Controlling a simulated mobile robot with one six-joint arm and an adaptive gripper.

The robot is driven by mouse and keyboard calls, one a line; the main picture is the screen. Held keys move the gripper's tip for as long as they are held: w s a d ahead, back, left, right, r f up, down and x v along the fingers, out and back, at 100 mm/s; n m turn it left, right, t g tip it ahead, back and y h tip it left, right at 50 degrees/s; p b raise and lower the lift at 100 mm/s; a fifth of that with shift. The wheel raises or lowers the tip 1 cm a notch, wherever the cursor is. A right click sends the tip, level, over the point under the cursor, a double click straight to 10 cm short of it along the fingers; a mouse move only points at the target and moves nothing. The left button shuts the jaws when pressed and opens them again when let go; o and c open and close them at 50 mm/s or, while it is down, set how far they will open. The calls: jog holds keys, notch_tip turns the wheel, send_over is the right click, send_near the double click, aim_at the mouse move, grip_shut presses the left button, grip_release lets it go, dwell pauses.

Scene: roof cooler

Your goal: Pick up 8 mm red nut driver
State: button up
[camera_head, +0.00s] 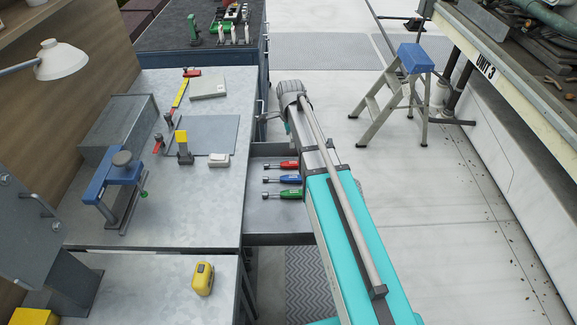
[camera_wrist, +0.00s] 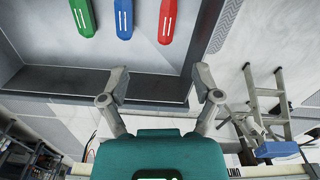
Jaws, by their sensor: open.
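The red nut driver (camera_head: 282,165) lies in an open grey drawer (camera_head: 270,218), farthest up in a row of three in the head view. Its red handle also shows at the top of the wrist view (camera_wrist: 167,20). A blue driver (camera_head: 282,180) and a green driver (camera_head: 287,194) lie beside it. My gripper (camera_wrist: 160,80) is open and empty, its two fingers spread wide. In the wrist view the drawer's dark end wall passes between the fingers, and the red handle is beyond the fingertips. The drivers' tips are out of the wrist view.
A step stool (camera_head: 405,85) stands on the floor to the right. My arm crosses over the drawer's right end.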

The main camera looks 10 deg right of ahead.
jog(key=shift+w+f+m, duration=0.1)
jog(key=shift+w+m, duration=0.7)
jog(key=shift+w, duration=0.1)
jog(key=shift+f, duration=0.1)
jog(key=b, duration=0.9)
send_over(289, 162)
jog(key=f, duration=0.8)
jog(key=shift+w+f, duration=0.2)
jog(key=shift+d+f, duration=0.1)
jog(key=shift+f, duration=0.05)
notch_tip(289, 162, down, 5)
jog(key=b, duration=0.5)
jog(key=shift+s, duration=0.15)
grip_shut()
